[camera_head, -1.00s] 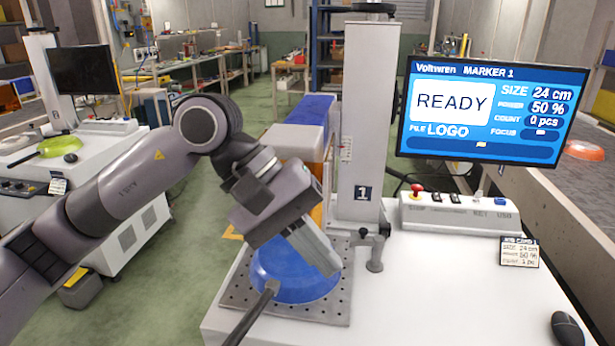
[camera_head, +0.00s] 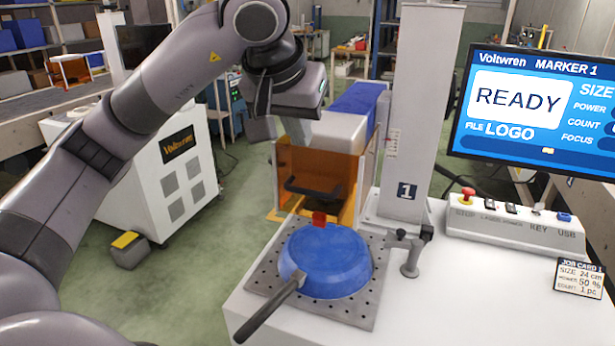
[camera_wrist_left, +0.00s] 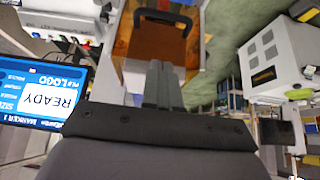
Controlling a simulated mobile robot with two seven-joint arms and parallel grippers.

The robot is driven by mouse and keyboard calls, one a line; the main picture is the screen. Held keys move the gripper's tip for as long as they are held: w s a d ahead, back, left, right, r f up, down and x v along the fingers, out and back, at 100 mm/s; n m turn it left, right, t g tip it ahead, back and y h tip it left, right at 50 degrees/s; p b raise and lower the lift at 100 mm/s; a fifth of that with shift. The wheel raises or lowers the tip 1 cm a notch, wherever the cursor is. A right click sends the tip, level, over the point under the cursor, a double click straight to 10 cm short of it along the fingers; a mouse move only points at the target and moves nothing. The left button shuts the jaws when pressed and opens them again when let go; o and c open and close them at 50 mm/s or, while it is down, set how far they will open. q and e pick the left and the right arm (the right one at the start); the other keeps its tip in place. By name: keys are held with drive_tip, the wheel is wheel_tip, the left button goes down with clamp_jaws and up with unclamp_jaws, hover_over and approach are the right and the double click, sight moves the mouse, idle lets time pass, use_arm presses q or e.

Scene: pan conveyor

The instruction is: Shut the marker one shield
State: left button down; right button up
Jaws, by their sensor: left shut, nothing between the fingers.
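The marker one shield (camera_head: 345,170) is a see-through orange cover with a dark handle (camera_head: 314,189), standing behind the plate and clear of the pan. A blue pan (camera_head: 328,262) lies upside down on the perforated plate (camera_head: 262,285), uncovered, its dark handle towards the front left. My left gripper (camera_head: 272,130) is shut and empty, above and a little left of the shield's upper edge. In the left wrist view the shut fingers (camera_wrist_left: 162,85) point at the shield (camera_wrist_left: 148,45), with its handle (camera_wrist_left: 166,17) beyond. Contact cannot be told. My right gripper is not in view.
A white column (camera_head: 405,110) marked 1 stands right of the shield. A monitor (camera_head: 530,105) reads READY above a control box (camera_head: 510,222) with a red button. A small clamp post (camera_head: 411,255) stands beside the plate. A white Voltwren cabinet (camera_head: 170,170) stands at left.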

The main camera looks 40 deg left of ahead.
use_arm(q)
hover_over(307, 191)
wheel_tip(307, 191, down, 5)
drive_tip(key=f, duration=0.4)
drive_tip(key=shift+s+d+p, duration=0.15)
drive_tip(key=shift+s+p, duration=0.15)
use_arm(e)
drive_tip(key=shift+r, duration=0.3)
use_arm(q)
drive_tip(key=shift+f, duration=0.1)
